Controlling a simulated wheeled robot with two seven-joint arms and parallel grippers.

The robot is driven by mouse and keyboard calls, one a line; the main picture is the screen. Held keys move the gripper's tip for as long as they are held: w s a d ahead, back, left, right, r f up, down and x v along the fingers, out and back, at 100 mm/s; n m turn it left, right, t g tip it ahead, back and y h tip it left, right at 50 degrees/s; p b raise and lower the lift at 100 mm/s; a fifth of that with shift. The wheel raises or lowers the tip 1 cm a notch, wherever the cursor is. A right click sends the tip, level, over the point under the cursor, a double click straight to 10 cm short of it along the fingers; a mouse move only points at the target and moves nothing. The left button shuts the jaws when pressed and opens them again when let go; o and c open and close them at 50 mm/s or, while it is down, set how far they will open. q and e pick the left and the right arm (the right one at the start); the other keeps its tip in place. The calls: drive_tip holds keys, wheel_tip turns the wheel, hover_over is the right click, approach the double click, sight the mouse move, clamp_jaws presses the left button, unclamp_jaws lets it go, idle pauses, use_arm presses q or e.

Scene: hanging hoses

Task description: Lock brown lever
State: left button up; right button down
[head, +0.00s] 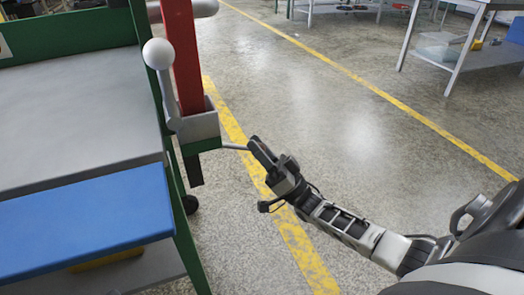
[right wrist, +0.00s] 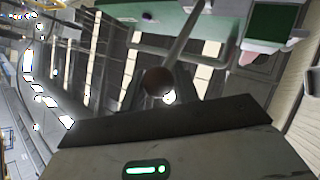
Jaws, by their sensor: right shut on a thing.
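The brown lever shows in the head view as a thin grey rod (head: 234,147) sticking out to the right from the grey bracket (head: 199,128) on the cart. Its brown ball knob (right wrist: 158,81) shows in the right wrist view, at the end of the rod and just past the dark finger edge. My right gripper (head: 257,150) is shut on the knob end of this lever. In the head view the gripper hides the knob. The rod lies nearly level. My left gripper is not in view.
A white ball-ended lever (head: 158,54) stands beside the red post (head: 184,55) above the bracket. The green-framed cart with grey top (head: 75,120) and blue front (head: 85,215) fills the left. Open floor (head: 350,130) lies to the right; a metal table (head: 462,55) stands far right.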

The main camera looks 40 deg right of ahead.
drive_tip(key=shift+w+a+f+m+t+h+b, duration=0.15)
drive_tip(key=shift+f+m+t+h+b, duration=0.2)
drive_tip(key=shift+m+h, duration=0.2)
drive_tip(key=shift+s+a+f+m+t+h+b, duration=0.15)
drive_tip(key=shift+f+m+t+h+b, duration=0.1)
drive_tip(key=shift+f+m+t+h, duration=0.3)
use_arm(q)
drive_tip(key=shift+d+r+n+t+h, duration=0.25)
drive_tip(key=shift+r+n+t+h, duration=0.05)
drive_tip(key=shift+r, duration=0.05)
use_arm(e)
drive_tip(key=shift+w, duration=0.1)
drive_tip(key=shift+a, duration=0.2)
drive_tip(key=c, duration=1.1)
unclamp_jaws()
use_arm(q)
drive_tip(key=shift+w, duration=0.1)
